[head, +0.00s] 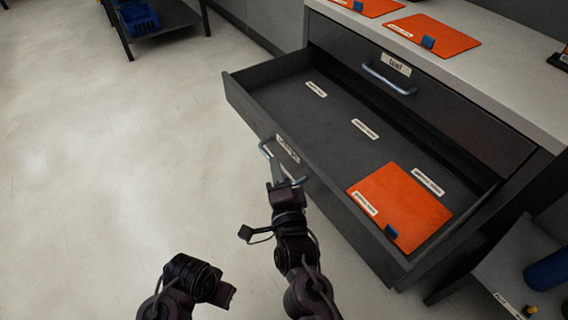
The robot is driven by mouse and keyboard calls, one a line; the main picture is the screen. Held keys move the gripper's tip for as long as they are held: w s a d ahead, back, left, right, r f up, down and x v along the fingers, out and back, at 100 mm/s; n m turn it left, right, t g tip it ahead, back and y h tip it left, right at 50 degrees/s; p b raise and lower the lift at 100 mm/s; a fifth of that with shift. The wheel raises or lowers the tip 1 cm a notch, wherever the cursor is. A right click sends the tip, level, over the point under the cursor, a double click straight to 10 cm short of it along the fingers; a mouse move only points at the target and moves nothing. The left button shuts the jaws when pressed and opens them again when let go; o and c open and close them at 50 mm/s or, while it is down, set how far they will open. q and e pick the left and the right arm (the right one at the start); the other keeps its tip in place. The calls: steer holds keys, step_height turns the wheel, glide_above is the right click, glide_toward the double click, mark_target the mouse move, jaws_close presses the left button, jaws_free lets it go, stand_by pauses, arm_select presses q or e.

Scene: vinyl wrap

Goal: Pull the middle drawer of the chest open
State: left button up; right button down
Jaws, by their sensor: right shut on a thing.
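The dark grey chest stands at the right; its upper drawer front (440,110) with a bar handle (388,80) is closed. The drawer below (330,195), the middle one, is pulled far out, its inside showing. Its metal handle (265,150) is on the front face beside a white label, partly covered by my right gripper (284,176). The right gripper is shut on this handle. My left arm's end (205,282) is low in the view, left of the right arm and away from the drawer; its jaws cannot be made out.
An orange sheet with a blue tab (395,205) and several white labels lie in the open drawer. More orange sheets (435,35) lie on the chest top. A low shelf (510,265) is at lower right. The floor at left is clear, with a rack and blue bin (138,20) behind.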

steer(key=c, duration=1.5)
jaws_free()
